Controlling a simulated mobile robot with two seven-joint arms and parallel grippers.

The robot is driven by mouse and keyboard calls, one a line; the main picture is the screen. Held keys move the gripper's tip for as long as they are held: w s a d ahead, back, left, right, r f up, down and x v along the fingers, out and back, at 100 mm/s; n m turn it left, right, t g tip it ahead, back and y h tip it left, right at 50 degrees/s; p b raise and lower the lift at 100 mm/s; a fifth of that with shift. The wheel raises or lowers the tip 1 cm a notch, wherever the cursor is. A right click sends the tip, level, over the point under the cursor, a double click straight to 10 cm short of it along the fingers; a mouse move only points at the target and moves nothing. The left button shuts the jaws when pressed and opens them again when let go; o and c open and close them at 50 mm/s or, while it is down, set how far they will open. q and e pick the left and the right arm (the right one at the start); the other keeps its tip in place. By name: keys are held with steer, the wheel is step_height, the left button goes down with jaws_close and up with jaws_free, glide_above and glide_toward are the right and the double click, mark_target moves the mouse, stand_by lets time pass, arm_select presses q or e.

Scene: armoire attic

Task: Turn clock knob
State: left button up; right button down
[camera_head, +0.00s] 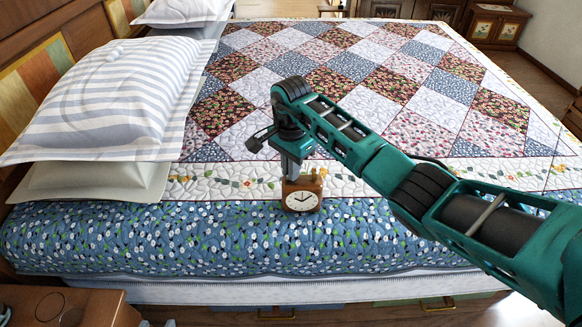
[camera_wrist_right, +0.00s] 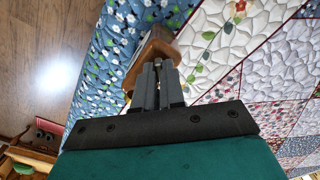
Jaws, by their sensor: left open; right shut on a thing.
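A small brown wooden clock (camera_head: 302,196) with a round white dial stands upright on the near edge of the bed. In the wrist view its brown body (camera_wrist_right: 152,42) shows just beyond my fingertips. My right gripper (camera_head: 290,177) comes down from above onto the top left of the clock. In the wrist view its two grey fingers (camera_wrist_right: 157,68) are close together, shut on a small part at the clock, apparently its knob, which the fingers mostly hide. My left gripper cannot be made out in either view.
The clock rests on a patchwork quilt (camera_head: 270,100) with a blue floral border (camera_head: 150,235). Striped pillows (camera_head: 105,95) are stacked at the left. A wooden nightstand (camera_head: 70,305) stands at the lower left. The quilt on both sides of the clock is clear.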

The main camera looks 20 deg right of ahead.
steer(key=shift+d+m+b, duration=0.1)
steer(key=shift+m+b, duration=0.3)
steer(key=shift+m, duration=0.6)
steer(key=m, duration=0.2)
steer(key=shift+m, duration=0.3)
steer(key=m, duration=0.8)
steer(key=shift+r, duration=0.1)
steer(key=m, duration=0.6)
steer(key=shift+p, duration=0.4)
steer(key=m+p, duration=0.1)
steer(key=m, duration=0.3)
steer(key=shift+m, duration=0.4)
steer(key=shift+m+p, duration=0.5)
steer(key=shift+m, duration=0.8)
